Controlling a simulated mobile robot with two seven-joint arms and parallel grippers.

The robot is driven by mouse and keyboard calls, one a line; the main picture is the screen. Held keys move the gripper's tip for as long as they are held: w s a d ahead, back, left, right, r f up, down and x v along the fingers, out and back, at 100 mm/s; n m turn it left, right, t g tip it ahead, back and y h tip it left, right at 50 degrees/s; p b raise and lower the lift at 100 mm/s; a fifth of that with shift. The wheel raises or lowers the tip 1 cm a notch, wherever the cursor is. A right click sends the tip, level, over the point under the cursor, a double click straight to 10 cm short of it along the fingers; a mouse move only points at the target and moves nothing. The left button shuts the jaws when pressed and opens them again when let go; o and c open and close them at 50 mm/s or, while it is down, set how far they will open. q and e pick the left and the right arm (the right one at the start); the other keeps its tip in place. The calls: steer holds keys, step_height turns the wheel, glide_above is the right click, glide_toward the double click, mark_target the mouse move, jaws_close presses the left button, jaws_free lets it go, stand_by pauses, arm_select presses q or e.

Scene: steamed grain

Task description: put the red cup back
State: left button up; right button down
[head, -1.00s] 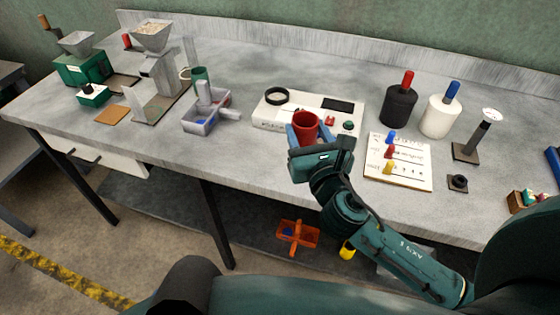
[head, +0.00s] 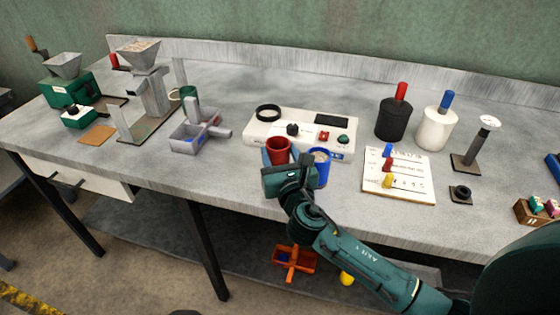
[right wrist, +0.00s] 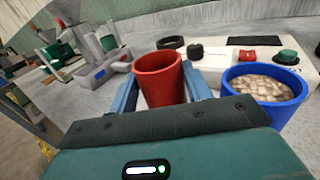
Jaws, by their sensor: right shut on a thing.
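The red cup (head: 278,148) is upright in my right gripper (head: 281,160), in front of the left part of the white device. In the right wrist view the red cup (right wrist: 161,82) sits between the two blue-grey fingers of my right gripper (right wrist: 160,92). No contents show in its visible inside. I cannot tell whether its base touches the table. A blue cup (head: 320,172) filled with pale chunks stands just right of the red cup; it also shows in the right wrist view (right wrist: 262,98). My left gripper is not in view.
The white device (head: 347,151) with a black ring and knobs stands behind the cups. A white card with coloured pegs (head: 411,187) lies to the right. A grey tray (head: 190,146) stands left. The tabletop between tray and red cup is clear.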

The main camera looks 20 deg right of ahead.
steer(key=shift+f, duration=0.6)
steer(key=c, duration=0.9)
jaws_free()
